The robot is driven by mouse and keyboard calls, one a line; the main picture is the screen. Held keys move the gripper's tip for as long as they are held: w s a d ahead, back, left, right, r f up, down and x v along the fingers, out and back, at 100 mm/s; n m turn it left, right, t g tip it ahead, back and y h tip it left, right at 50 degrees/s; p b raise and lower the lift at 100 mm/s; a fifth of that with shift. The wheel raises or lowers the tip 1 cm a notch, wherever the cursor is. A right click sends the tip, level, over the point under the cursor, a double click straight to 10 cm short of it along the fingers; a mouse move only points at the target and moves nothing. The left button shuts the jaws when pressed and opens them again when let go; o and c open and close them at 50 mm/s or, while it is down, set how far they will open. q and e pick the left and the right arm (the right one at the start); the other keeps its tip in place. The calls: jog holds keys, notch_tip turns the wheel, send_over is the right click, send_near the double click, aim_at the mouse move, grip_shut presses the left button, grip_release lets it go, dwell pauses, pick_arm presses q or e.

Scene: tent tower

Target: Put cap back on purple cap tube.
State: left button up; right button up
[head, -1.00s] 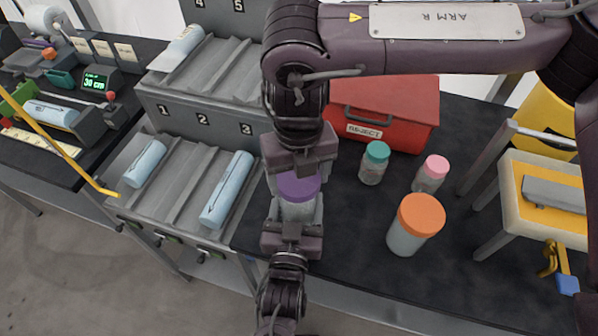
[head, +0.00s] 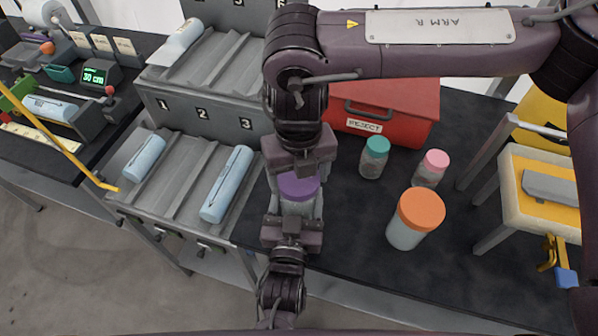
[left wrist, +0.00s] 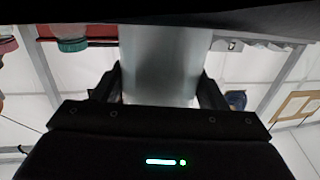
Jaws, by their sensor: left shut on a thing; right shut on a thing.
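The purple cap (head: 298,187) is in my right gripper (head: 300,178), which comes down from above and is shut on it. Directly below it, the clear tube body (head: 297,208) is upright in my left gripper (head: 296,212), shut around its sides from the front. The cap sits over the tube's mouth; I cannot tell whether it is fully seated or a small gap remains. In the left wrist view the grey tube wall (left wrist: 158,65) fills the space between the left fingers. The cap is out of that view.
An orange-capped jar (head: 415,218), a teal-capped jar (head: 374,158) and a pink-capped jar (head: 431,169) stand on the dark table to the right. A red reject box (head: 385,112) is behind. A grey rack (head: 180,180) with blue rolls is left. The table front right is clear.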

jog(key=shift+f, duration=0.5)
jog(key=o, duration=1)
notch_tip(320, 180, up, 12)
pick_arm(q)
jog(key=o, duration=1.4)
jog(key=shift+o, duration=0.2)
